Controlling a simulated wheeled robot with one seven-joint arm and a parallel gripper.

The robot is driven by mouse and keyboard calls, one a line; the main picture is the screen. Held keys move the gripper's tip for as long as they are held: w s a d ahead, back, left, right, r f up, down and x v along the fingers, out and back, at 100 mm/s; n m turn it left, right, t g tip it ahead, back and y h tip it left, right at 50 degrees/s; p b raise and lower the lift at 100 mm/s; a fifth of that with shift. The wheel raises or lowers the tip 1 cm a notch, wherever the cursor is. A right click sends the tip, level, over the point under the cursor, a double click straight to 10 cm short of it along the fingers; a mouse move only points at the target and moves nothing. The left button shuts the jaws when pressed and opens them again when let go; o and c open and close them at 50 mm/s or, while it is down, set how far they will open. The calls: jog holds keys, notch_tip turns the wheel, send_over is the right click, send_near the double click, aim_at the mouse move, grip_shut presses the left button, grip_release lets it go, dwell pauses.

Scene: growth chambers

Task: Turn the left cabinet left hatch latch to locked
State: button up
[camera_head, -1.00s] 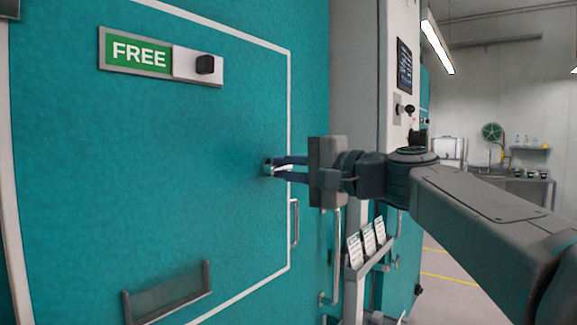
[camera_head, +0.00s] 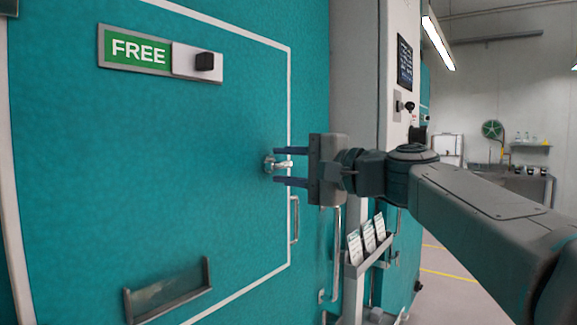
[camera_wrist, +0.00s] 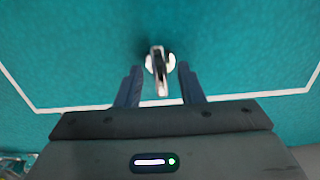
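The hatch latch (camera_head: 283,165) is a small silver lever on a round base, set in the teal cabinet hatch (camera_head: 180,130) near the right side of its white outline. In the wrist view the latch (camera_wrist: 158,70) stands between the two fingers, its lever pointing toward my gripper. My gripper (camera_head: 291,167) is open, with one finger above the lever and one below it in the head view. In the wrist view my gripper (camera_wrist: 158,86) shows gaps on both sides of the lever. Whether the lever is in its locked position cannot be told.
A green FREE sign (camera_head: 138,50) with a black slider knob (camera_head: 205,62) is above the latch. A small handle (camera_head: 294,220) and a long handle (camera_head: 336,255) are below right. A shallow holder (camera_head: 170,290) is low on the hatch. A card rack (camera_head: 366,262) stands right.

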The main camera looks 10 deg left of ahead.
jog(key=b+v, duration=0.1)
jog(key=v, duration=1.3)
jog(key=shift+b, duration=0.35)
jog(key=shift+a+f, duration=0.1)
jog(key=s+d+f+g+h+p, duration=0.1)
jog(key=s+d+f+h+p, duration=0.2)
jog(key=f, duration=0.6)
jog(key=s+d+f+n+g+h+p, duration=0.1)
jog(key=s+d+f+h+p, duration=0.15)
jog(key=f+h, duration=0.45)
jog(key=s+d+f+h+p, duration=0.1)
jog(key=d+f+h, duration=0.15)
jog(key=f, duration=0.85)
jog(key=s+d+f+n+g+h+p, duration=0.2)
jog(key=s+d+f+n+h+p, duration=0.1)
jog(key=s+d+f, duration=0.4)
jog(key=shift+s+d+f+h, duration=0.3)
jog(key=shift+d+f+h, duration=0.25)
jog(key=shift+f, duration=0.05)
